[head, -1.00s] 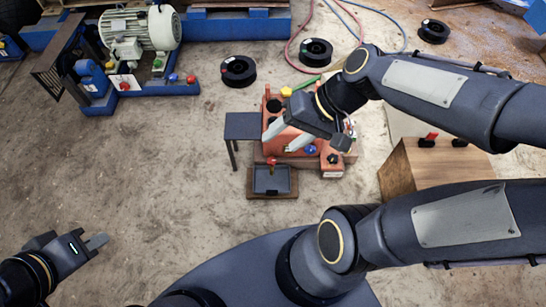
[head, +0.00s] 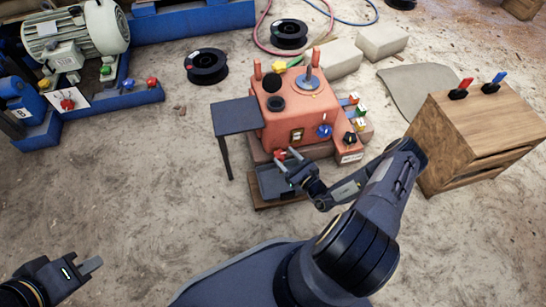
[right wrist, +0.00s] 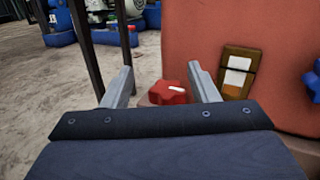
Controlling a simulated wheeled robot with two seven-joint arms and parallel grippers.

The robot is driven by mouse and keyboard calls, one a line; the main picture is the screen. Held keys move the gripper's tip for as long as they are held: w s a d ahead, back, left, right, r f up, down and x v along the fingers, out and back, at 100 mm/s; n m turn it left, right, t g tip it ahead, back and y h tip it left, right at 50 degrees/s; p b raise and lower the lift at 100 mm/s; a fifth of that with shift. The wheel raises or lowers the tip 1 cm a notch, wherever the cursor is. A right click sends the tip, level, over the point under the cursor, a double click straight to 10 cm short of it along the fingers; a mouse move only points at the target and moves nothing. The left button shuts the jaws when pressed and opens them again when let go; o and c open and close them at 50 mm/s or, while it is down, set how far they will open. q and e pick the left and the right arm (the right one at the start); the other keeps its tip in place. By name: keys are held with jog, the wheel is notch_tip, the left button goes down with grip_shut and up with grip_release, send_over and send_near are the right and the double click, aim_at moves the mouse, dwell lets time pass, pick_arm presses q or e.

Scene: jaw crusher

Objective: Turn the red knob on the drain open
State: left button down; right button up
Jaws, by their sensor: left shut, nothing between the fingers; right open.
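The red knob (right wrist: 169,92) with a white mark sits low at the front of the orange machine (right wrist: 210,40). In the right wrist view it lies between and beyond my open right fingers, nearer the right one. In the head view the red knob (head: 280,154) shows by the fingertips of my right gripper (head: 287,158), above the dark tray (head: 268,182). I cannot tell whether the fingers touch it. My left gripper (head: 92,266) is shut and empty, low at the left over bare floor.
A dark side table (head: 236,116) stands left of the machine. A blue knob (head: 324,131) and several coloured buttons are on its right side. A wooden crate (head: 470,130) with red and blue levers stands at the right. Open floor lies at the left.

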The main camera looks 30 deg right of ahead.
aim_at(276, 151)
notch_tip(276, 151, down, 5)
jog(key=m+h, duration=0.2)
jog(key=w+b, duration=0.3)
jog(key=w, duration=0.3)
jog(key=shift+w, duration=0.1)
pick_arm(q)
jog(key=f, duration=0.4)
jog(key=shift+w+f+b, duration=0.25)
jog(key=shift+w+b, duration=0.05)
pick_arm(e)
jog(key=shift+w+a+r, duration=0.1)
jog(key=shift+w+r, duration=0.05)
jog(key=shift+w, duration=0.3)
jog(key=shift+c, duration=0.4)
jog(key=c, duration=0.6)
